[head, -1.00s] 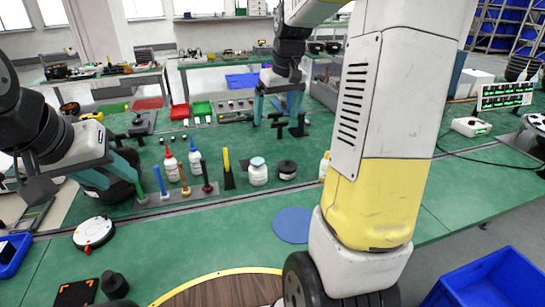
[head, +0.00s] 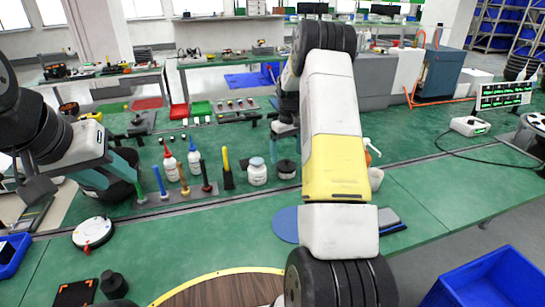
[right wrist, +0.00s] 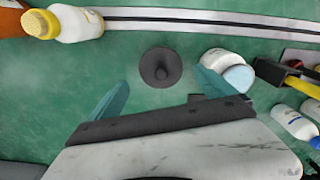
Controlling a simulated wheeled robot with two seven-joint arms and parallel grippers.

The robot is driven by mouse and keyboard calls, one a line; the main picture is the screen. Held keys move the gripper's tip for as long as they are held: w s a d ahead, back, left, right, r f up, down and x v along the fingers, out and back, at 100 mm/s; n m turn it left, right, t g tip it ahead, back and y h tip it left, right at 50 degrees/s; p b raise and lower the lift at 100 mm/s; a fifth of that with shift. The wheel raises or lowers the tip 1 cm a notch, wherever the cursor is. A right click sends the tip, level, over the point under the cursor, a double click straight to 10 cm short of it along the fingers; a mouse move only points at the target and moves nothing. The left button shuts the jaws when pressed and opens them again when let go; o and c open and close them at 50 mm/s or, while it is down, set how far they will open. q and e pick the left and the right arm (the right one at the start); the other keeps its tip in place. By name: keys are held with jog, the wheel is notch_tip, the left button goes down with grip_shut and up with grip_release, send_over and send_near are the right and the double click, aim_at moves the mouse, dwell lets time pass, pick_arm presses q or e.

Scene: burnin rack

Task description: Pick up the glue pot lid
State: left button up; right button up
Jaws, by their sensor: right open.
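A black pot (head: 287,169) with a dark lid stands on the green bench in the head view, right of a white jar with a pale blue cap (head: 257,172). From above, in the right wrist view, the round black lid with a central knob (right wrist: 160,67) shows. My right gripper (right wrist: 162,94) is open and empty, its teal fingers spread either side of the lid's line and apart from it. The right finger overlaps the white jar (right wrist: 226,70) in the picture.
A blue round mat (head: 284,224) is in front.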

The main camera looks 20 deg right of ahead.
aim_at(286, 159)
notch_tip(286, 159, down, 4)
jog(key=shift+a+r, duration=0.1)
jog(key=shift+r, duration=0.1)
jog(key=c, duration=1.4)
jog(key=shift+r, duration=0.1)
